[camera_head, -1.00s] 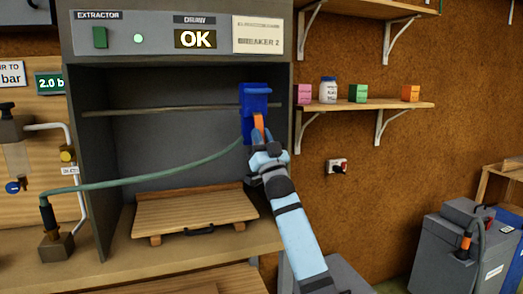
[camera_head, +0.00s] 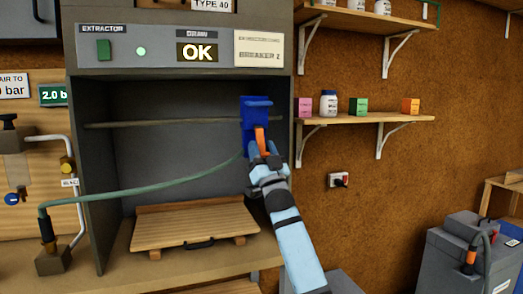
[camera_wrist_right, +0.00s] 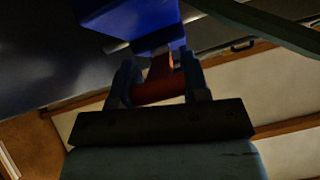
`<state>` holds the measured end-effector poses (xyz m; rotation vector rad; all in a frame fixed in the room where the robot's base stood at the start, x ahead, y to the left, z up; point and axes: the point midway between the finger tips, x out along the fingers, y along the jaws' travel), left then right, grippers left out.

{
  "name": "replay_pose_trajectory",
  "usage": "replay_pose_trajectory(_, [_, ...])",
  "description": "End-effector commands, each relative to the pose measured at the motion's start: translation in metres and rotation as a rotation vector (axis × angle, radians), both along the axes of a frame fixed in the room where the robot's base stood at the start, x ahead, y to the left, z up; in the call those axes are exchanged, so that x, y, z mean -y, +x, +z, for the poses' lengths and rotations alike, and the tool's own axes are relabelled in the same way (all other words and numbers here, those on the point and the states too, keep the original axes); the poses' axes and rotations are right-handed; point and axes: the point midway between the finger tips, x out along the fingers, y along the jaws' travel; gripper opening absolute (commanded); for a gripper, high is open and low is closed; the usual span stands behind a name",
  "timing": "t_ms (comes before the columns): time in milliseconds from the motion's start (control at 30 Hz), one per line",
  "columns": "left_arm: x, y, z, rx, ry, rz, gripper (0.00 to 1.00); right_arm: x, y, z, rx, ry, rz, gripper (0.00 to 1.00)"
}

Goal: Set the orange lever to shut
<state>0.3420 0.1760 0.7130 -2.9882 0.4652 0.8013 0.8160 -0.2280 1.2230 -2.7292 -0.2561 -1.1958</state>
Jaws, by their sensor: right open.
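The orange lever (camera_head: 261,140) hangs from the front of a blue box (camera_head: 254,107) at the right side of the extractor hood. My right gripper (camera_head: 264,158) is at the lever's lower end, with its fingers open. In the right wrist view, the orange lever (camera_wrist_right: 160,84) lies between the two blue fingers of my right gripper (camera_wrist_right: 160,82), and the blue box (camera_wrist_right: 135,20) is just beyond. The view is dark, and I cannot tell whether a finger touches the lever. My left gripper is not in view.
A green hose (camera_head: 140,188) runs across the hood front towards the blue box. A slatted wooden board (camera_head: 190,223) with a dark handle lies on the hood floor. A shelf (camera_head: 370,117) with small boxes and a jar is to the right.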

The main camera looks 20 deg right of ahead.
Motion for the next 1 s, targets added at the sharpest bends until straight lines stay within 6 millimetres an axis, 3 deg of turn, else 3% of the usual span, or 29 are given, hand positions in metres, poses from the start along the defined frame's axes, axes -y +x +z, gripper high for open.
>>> replay_pose_trajectory(233, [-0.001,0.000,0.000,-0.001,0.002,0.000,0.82,0.002,-0.014,-0.017,-0.002,0.000,0.000,0.42])
replay_pose_trajectory(700, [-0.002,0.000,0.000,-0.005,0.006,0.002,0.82,0.012,-0.080,-0.089,-0.002,0.000,0.000,0.42])
replay_pose_trajectory(1000, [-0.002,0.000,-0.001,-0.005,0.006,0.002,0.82,0.013,-0.092,-0.102,0.001,0.000,0.000,0.42])
